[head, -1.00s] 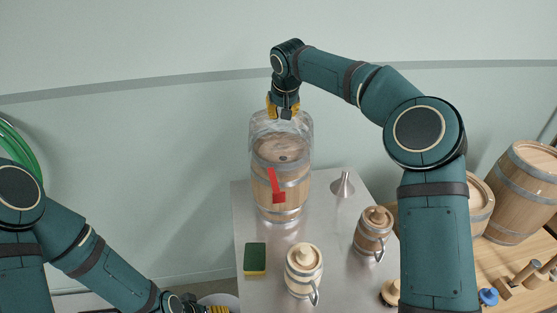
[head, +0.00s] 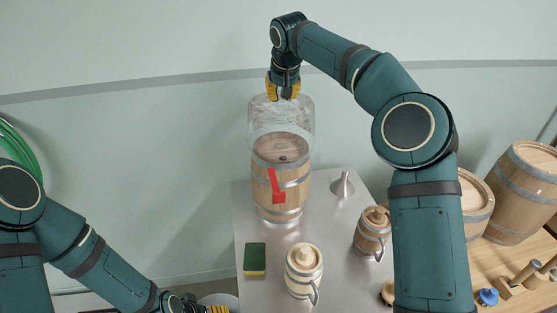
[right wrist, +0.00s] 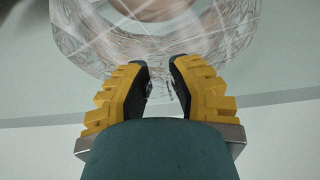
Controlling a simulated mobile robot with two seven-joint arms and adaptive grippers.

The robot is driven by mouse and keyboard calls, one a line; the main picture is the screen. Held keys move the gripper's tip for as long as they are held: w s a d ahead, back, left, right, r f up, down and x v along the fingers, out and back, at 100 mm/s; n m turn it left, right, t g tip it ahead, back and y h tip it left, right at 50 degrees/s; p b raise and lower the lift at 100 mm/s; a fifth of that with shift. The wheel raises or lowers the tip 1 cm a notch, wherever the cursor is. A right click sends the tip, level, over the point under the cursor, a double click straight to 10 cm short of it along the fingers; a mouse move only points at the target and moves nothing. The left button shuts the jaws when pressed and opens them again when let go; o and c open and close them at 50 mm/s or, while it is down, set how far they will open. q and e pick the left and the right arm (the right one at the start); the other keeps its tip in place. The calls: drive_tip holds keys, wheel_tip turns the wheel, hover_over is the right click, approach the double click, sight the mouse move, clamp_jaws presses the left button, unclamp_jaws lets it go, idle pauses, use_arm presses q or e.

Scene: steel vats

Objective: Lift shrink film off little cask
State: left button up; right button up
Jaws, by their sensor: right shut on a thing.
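My right gripper (head: 283,95) is shut on the film's upper edge, above the cask. In the right wrist view the film (right wrist: 105,45) spreads beyond the fingertips (right wrist: 160,80), with the blurred cask top (right wrist: 155,8) behind it. My left gripper (head: 215,309) is at the bottom edge, mostly cut off, so its fingers cannot be judged.
On the steel table (head: 345,225) stand a sponge (head: 255,258), a metal funnel (head: 342,185) and two wooden tankards (head: 303,270) (head: 372,232). Larger barrels (head: 523,190) stand on a wooden surface at right. A green hose (head: 20,150) hangs at far left.

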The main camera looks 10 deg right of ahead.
drive_tip(key=shift+r, duration=1.3)
